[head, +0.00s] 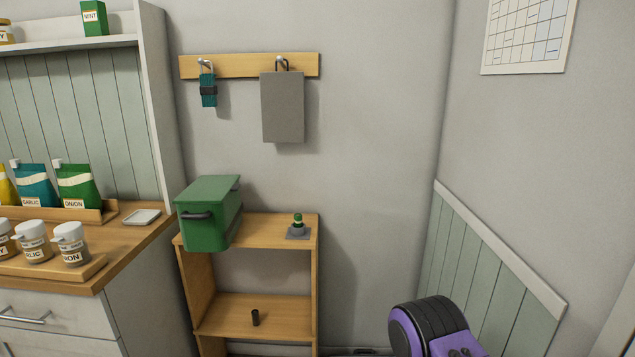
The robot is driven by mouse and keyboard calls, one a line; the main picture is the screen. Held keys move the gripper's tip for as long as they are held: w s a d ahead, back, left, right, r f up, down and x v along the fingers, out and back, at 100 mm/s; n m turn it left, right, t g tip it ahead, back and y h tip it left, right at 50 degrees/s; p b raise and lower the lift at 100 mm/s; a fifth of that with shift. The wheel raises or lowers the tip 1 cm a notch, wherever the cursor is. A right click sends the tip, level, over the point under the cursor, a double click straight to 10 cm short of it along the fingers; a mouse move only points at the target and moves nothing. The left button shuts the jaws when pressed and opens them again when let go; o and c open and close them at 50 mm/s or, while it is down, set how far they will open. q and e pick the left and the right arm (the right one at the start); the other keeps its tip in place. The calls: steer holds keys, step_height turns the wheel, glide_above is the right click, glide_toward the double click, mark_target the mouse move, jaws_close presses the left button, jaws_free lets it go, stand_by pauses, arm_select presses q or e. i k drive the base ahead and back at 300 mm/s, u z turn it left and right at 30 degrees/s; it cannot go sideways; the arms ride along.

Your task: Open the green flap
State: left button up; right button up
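A green box (229,222) stands on the top board of a small wooden shelf, left of the middle of the head view. Its front is a green panel (205,234) with a dark bar handle (197,215) near the top edge, which looks like the green flap. The panel looks upright and closed against the box, with a green top (208,188) above it. The inside of the box is hidden. Neither of my grippers shows in the head view.
A small green-topped object (298,222) sits on a grey plate right of the box. The counter (135,240) with jars borders the shelf on the left. A grey panel (283,107) hangs above.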

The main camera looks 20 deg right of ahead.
mark_target(210, 189)
steer(key=z, duration=0.6)
steer(key=i, duration=0.95)
steer(key=z, duration=0.15)
